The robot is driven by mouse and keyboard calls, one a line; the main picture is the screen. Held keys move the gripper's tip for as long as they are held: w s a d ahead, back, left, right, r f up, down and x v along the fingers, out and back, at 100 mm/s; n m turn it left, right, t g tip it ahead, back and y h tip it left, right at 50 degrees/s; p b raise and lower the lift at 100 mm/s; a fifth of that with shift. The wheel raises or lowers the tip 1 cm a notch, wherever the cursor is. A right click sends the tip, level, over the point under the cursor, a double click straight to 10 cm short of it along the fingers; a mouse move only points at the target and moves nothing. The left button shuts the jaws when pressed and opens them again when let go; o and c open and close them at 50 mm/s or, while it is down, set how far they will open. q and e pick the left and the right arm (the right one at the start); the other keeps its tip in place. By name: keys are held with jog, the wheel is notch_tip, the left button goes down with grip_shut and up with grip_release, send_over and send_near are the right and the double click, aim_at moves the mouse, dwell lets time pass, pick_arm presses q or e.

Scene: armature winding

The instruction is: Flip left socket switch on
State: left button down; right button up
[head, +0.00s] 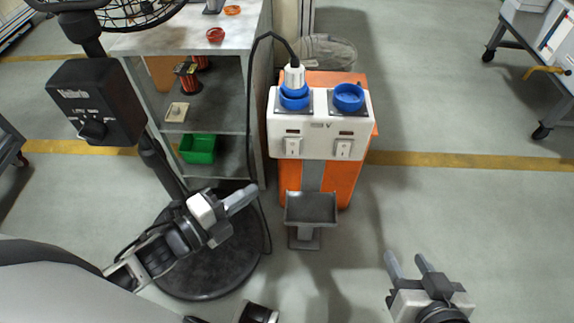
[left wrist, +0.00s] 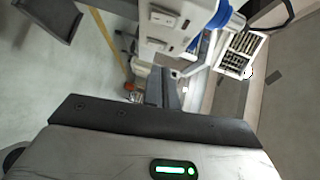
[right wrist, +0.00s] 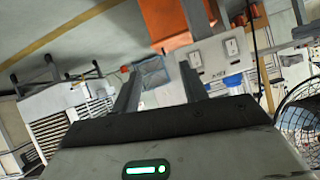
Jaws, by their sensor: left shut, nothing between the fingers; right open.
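The white socket box (head: 318,122) stands on an orange stand, with two blue sockets on top and two white rocker switches on its front face. The left switch (head: 292,147) sits under the left socket, which holds a plug with a black cable. The right switch (head: 343,149) sits under the empty right socket (head: 348,97). Whether either switch is on or off I cannot tell. My left gripper (head: 248,193) is shut and empty, below and left of the box, apart from it. My right gripper (head: 405,262) is open and empty, low and right of the stand.
A grey tray (head: 311,207) juts out at the front of the orange stand (head: 346,184). A shelf unit (head: 222,97) with a green bin (head: 198,148) stands at left. A fan stand with a black control box (head: 96,101) is near my left arm.

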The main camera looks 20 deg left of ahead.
pick_arm(q)
notch_tip(320, 180, down, 2)
jog(key=shift+f+b, duration=0.1)
jog(key=shift+b, duration=0.4)
jog(key=shift+w, duration=0.1)
jog(key=b, duration=0.2)
send_near(298, 154)
jog(key=d+x, duration=0.1)
jog(key=x, duration=0.4)
jog(key=shift+w+a, duration=0.3)
jog(key=shift+a, duration=0.05)
